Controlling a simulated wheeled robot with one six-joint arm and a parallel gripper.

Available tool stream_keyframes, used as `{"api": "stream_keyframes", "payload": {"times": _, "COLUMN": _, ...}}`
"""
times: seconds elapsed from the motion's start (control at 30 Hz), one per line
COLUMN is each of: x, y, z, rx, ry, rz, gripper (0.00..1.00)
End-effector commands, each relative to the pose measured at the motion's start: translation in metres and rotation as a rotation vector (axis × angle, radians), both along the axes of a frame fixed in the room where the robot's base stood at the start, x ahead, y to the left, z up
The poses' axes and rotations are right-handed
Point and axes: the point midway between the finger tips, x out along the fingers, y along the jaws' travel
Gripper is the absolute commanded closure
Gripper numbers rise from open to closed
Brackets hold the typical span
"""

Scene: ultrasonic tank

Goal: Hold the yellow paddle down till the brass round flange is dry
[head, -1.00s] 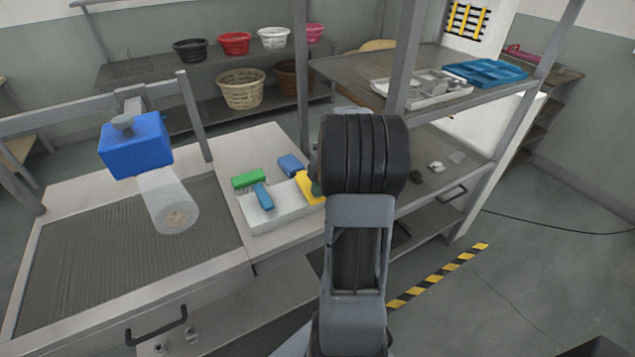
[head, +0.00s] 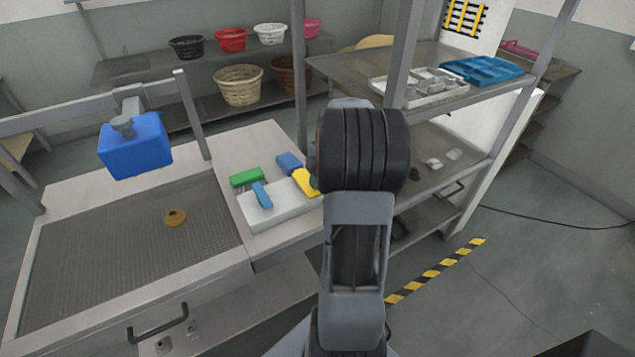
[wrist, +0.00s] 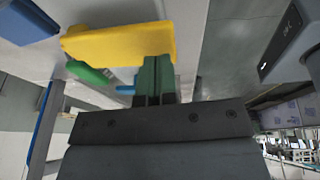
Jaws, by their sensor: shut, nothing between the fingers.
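The brass round flange (head: 175,217) lies on the grey mesh bed, below the blue blower box (head: 135,146). No pale cone shows between them. The yellow paddle (head: 306,182) is at the right end of a white block (head: 265,212). It also shows large in the wrist view (wrist: 118,44). My gripper (wrist: 154,62) is shut and empty, its green fingertips overlapping the paddle's lower right edge. I cannot tell whether they touch it or whether it is pressed. In the head view my arm hides most of the gripper.
A green paddle (head: 247,177) and blue paddles (head: 262,195) (head: 289,163) are close to the yellow one. A shelf post stands just behind my arm. The upper shelf holds a white tray (head: 425,88) and a blue tray (head: 483,69). The mesh bed around the flange is clear.

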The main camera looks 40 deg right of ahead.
Motion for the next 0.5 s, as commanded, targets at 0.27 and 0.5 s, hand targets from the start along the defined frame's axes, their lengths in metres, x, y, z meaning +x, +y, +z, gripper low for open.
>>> {"api": "stream_keyframes", "payload": {"times": 0.27, "x": -0.001, "y": -0.005, "z": 0.053, "rx": -0.006, "ry": -0.004, "rz": 0.004, "gripper": 1.0}}
{"api": "stream_keyframes", "payload": {"times": 0.5, "x": -0.005, "y": -0.017, "z": 0.095, "rx": -0.003, "ry": -0.004, "rz": 0.005, "gripper": 1.0}}
